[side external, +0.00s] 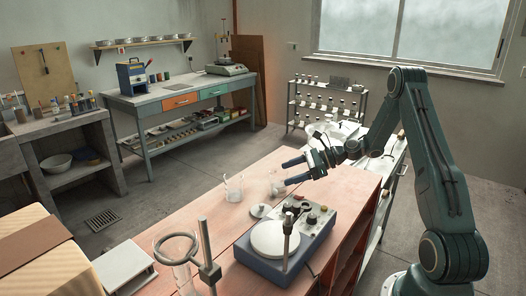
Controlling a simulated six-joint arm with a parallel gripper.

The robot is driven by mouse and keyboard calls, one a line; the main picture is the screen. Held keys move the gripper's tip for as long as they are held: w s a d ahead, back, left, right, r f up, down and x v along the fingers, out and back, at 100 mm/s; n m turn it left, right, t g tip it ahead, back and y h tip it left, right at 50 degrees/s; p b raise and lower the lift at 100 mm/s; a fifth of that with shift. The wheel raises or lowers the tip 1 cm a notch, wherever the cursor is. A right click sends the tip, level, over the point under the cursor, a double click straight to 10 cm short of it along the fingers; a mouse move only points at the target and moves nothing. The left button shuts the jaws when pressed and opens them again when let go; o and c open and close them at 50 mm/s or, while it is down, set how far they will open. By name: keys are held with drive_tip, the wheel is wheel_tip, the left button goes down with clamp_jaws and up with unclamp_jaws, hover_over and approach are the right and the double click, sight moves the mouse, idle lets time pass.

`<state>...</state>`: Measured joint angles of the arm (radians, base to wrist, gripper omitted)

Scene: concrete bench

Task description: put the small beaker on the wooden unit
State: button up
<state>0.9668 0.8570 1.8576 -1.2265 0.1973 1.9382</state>
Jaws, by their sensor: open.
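My gripper (287,172) is open, its dark fingers pointing left above the reddish wooden unit (195,222). A clear glass beaker (234,189) stands upright on the unit's top, left of the fingers and apart from them. A fainter, smaller-looking glass vessel (277,187) is just below the fingertips. It seems to be the small beaker, but its outline is hard to make out. I cannot tell whether the fingers touch it. Nothing is clearly held between them.
A blue stirrer-like device (272,257) with a white plate stands on the unit in front of the gripper. A small pale disc (262,210) lies behind it. A metal stand with a ring (206,253) rises at the front. Open wood shows around the beaker.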

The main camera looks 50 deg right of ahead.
sight(274, 178)
drive_tip(key=shift+x, duration=3.1)
drive_tip(key=shift+c, duration=0.5)
drive_tip(key=c, duration=1.1)
wheel_tip(274, 178, up, 20)
